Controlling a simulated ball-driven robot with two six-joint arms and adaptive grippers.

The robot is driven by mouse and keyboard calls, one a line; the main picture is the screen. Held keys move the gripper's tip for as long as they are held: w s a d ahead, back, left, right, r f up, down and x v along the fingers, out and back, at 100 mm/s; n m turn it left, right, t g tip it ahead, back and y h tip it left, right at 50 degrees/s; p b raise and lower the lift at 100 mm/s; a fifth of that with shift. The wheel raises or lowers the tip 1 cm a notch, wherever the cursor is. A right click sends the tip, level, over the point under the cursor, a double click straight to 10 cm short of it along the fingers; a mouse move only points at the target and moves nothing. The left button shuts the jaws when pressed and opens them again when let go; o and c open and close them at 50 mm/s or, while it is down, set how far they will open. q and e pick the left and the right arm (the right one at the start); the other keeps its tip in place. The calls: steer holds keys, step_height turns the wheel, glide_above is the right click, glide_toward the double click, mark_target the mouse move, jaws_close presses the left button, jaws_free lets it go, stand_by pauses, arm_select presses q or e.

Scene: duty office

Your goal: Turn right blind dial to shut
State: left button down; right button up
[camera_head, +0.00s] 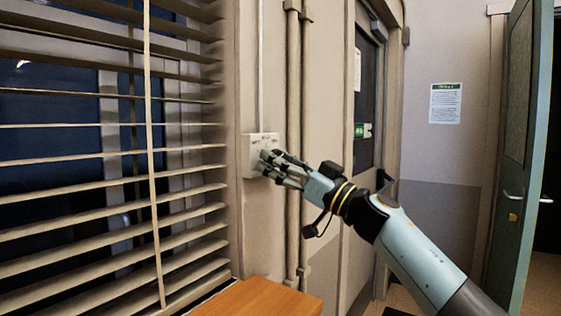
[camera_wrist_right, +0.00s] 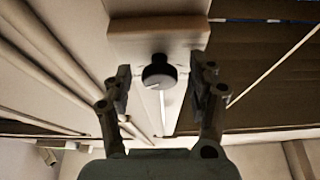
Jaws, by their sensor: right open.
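The right blind dial is a dark round knob (camera_wrist_right: 159,72) with a pale pointer line, on a small cream wall box (camera_head: 251,152) beside the window blind. In the head view the knob is hidden behind my right gripper (camera_head: 268,167), whose fingertips are at the box. In the right wrist view my right gripper (camera_wrist_right: 164,88) is open, with one finger on each side of the knob. A gap shows between the knob and each finger. The horizontal blind slats (camera_head: 110,195) are tilted, with gaps between them. My left gripper is not in view.
Vertical pipes (camera_head: 293,130) run down the wall just right of the box. A wooden surface (camera_head: 260,298) lies below. A dark-windowed door (camera_head: 367,110) stands behind my right arm, and a teal door (camera_head: 515,160) stands open at the far right.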

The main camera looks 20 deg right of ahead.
steer(key=c, duration=1.1)
steer(key=shift+c, duration=0.3)
steer(key=shift+n, duration=0.4)
steer(key=shift+w+d+r+n+g, duration=0.1)
steer(key=shift+n+g, duration=1.45)
steer(key=shift+n, duration=2.9)
steer(key=shift+s+d+r+n+g, duration=0.1)
steer(key=shift+n+g, duration=1.4)
steer(key=shift+n, duration=2.9)
steer(key=shift+w+r+n+g, duration=0.1)
steer(key=shift+n+g, duration=1.45)
steer(key=shift+n, duration=2.9)
steer(key=shift+h, duration=0.3)
